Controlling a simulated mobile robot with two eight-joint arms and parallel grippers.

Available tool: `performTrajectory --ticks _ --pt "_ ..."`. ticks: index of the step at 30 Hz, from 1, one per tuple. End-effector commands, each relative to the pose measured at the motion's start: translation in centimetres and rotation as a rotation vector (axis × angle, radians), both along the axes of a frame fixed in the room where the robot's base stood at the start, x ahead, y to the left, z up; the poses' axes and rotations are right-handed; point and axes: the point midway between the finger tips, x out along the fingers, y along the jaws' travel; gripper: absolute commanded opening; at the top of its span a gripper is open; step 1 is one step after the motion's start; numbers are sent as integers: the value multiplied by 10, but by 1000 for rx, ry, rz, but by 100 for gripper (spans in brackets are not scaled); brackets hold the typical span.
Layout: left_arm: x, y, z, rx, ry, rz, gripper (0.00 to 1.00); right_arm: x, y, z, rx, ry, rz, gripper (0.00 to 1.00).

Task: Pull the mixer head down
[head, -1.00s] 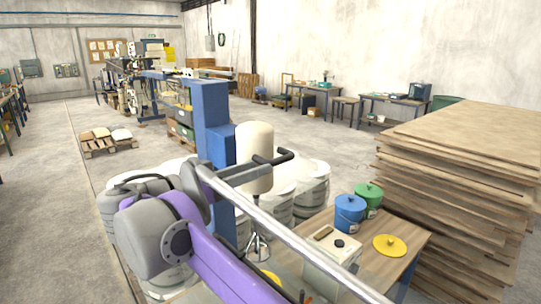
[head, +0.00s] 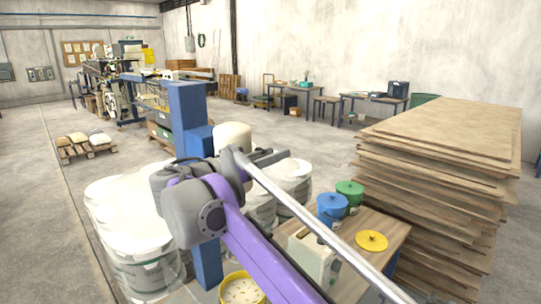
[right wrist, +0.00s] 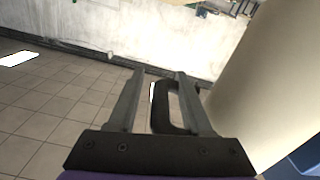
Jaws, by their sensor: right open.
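The mixer stands in the head view with a blue column (head: 187,115) and a cream cylindrical head (head: 233,136). Its lower part is hidden behind my purple and grey right arm. A yellow bucket (head: 240,292) with pale contents is low beside the column. In the right wrist view, my right gripper (right wrist: 158,73) is open. The mixer's black loop handle (right wrist: 166,110) shows between and behind its fingers; I cannot tell whether they touch. The cream mixer head (right wrist: 270,80) fills the right side there. My left gripper is not in view.
A wooden table (head: 352,288) on the right holds blue (head: 331,209) and green (head: 350,192) buckets and a yellow lid (head: 371,240). Stacked boards (head: 440,150) stand at far right.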

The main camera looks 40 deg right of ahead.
Motion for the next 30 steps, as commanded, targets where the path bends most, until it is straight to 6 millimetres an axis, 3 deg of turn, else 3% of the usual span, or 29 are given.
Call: performTrajectory --ticks 2,11,30 --pt "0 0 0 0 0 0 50 0 0 0 0 0 0 50" --pt "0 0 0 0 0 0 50 0 0 0 0 0 0 0" --pt "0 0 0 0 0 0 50 0 0 0 0 0 -1 0"
